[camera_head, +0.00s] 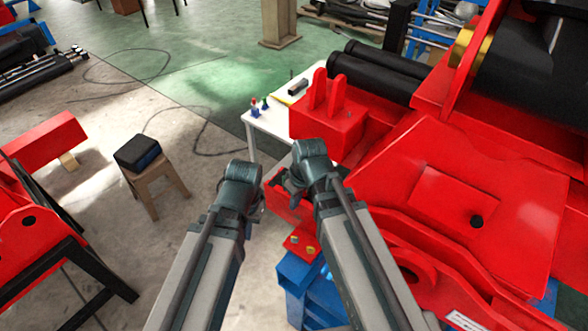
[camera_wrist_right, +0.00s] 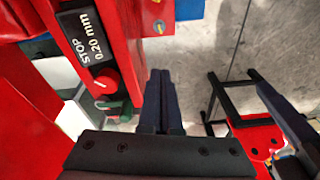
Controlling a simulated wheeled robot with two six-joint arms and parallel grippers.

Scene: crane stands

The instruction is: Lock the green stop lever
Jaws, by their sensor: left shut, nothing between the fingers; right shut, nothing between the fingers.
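The green stop lever (camera_wrist_right: 117,108) shows in the right wrist view, just below a round red knob (camera_wrist_right: 104,82) and a black label (camera_wrist_right: 84,35) reading "STOP 0.20 mm" on a red part. My right gripper (camera_wrist_right: 157,92) is shut and empty, a little to the right of the lever in that view. I see no clear contact. In the head view my right gripper (camera_head: 292,186) is at the red machine's near corner. My left gripper (camera_head: 258,207) is shut and empty, left of it. I cannot make out the lever in the head view.
The large red machine (camera_head: 480,150) fills the right side, with a blue support (camera_head: 310,285) below. A white table (camera_head: 270,122) stands behind the grippers. A wooden stool (camera_head: 155,180) with a black box (camera_head: 138,153) stands left. Open floor lies between stool and machine.

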